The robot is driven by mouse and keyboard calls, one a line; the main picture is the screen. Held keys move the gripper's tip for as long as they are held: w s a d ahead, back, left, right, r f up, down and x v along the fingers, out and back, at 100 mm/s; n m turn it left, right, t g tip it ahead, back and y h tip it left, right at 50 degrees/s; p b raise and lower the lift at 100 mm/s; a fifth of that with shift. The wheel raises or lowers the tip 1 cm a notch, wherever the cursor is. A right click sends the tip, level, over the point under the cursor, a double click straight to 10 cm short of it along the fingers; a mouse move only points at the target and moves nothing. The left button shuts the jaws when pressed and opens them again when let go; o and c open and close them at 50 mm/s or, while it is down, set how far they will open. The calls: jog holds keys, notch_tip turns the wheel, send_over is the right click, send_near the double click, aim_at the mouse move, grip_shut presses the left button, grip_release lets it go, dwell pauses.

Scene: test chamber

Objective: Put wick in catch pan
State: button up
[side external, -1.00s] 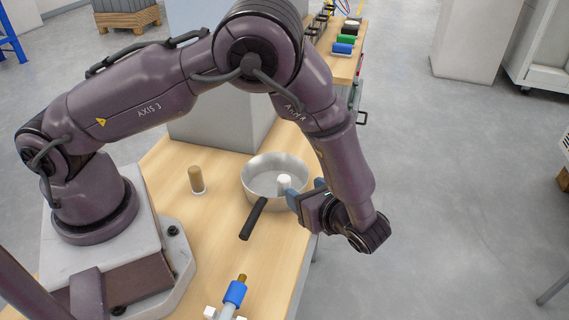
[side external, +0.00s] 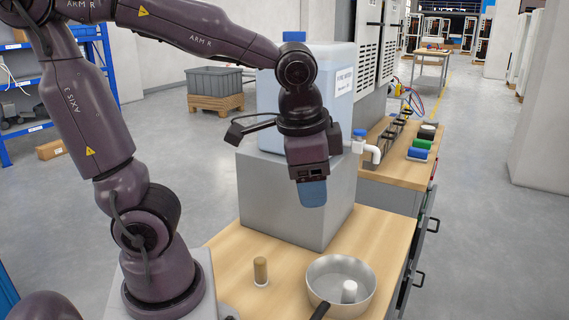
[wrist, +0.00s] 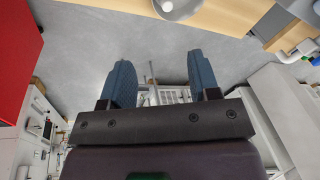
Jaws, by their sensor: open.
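The catch pan (side external: 325,279) is a round metal pan with a dark handle on the wooden bench. A short white cylinder (side external: 349,291) stands inside it; it may be the wick. Another upright cylinder (side external: 260,272), tan with a pale base, stands on the bench left of the pan. My gripper (side external: 312,195) is high above and behind the pan, in front of the grey block. In the wrist view its two blue fingers are wide apart with nothing between them (wrist: 160,75). Part of the pan (wrist: 180,12) shows at that view's top edge.
A grey block (side external: 290,200) carries a large blue water tank (side external: 330,75) with a white tap (side external: 365,148) at its right. Green, blue and black items (side external: 420,147) lie on the bench farther back. Bare bench lies between the tan cylinder and the pan.

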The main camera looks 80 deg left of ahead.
jog(key=s+r+n+t, duration=0.1)
jog(key=s+r+n+t+h, duration=0.1)
jog(key=s+n+t, duration=0.1)
jog(key=s, duration=0.1)
jog(key=shift+a+r, duration=0.15)
jog(key=shift+r, duration=0.25)
